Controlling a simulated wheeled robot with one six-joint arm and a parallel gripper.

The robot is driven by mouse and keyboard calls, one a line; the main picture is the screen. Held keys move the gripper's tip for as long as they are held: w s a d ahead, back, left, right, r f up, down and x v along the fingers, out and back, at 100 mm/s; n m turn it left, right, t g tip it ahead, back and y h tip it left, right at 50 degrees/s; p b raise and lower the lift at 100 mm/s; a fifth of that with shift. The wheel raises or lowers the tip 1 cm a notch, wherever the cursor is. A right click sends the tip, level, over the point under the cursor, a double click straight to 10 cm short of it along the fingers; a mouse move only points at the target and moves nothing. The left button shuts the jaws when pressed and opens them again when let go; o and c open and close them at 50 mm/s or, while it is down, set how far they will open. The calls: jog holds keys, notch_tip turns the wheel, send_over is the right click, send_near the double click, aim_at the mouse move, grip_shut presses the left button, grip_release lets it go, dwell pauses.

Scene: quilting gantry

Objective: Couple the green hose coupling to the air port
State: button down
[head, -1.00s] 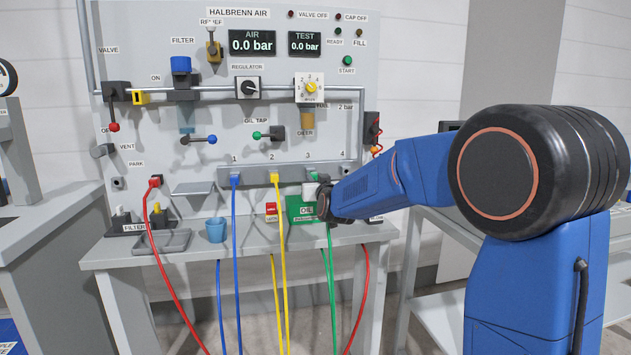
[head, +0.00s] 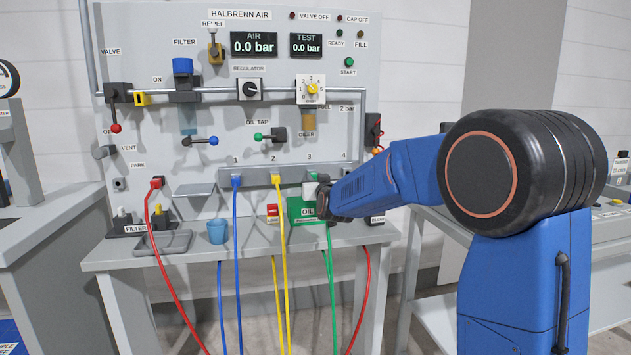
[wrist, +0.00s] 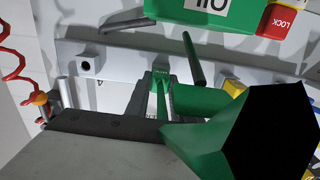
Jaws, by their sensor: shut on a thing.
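The green hose coupling (head: 313,177) is at port 3 of the grey manifold bar (head: 262,177), with its green hose (head: 332,270) hanging down past the bench. My gripper (head: 322,194) reaches in from the right and is shut on this coupling. In the wrist view the coupling (wrist: 162,74) sits between my gripper's fingers (wrist: 160,92), against the manifold. The green hose fills the lower right of that view, very close to the camera. I cannot tell how deep the coupling is seated. The open port 4 (wrist: 87,65) is beside it. No label marks one port as the air port.
Blue (head: 236,180) and yellow (head: 276,179) couplings occupy ports 1 and 2. The air display (head: 254,44) reads 0.0 bar.

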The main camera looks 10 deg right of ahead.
jog(key=c, duration=1.5)
grip_release()
jog(key=shift+o, duration=0.2)
jog(key=shift+s, duration=0.15)
jog(key=s, duration=1.7)
jog(key=s+d+f+g, duration=0.2)
jog(key=s+f+g, duration=0.2)
jog(key=s, duration=1)
jog(key=s+d+f+g, duration=0.2)
jog(key=s+f+g, duration=0.2)
jog(key=s+f, duration=0.5)
jog(key=s+d+f+g, duration=0.3)
jog(key=s+f+g, duration=0.2)
jog(key=s, duration=1.4)
jog(key=shift+f, duration=0.9)
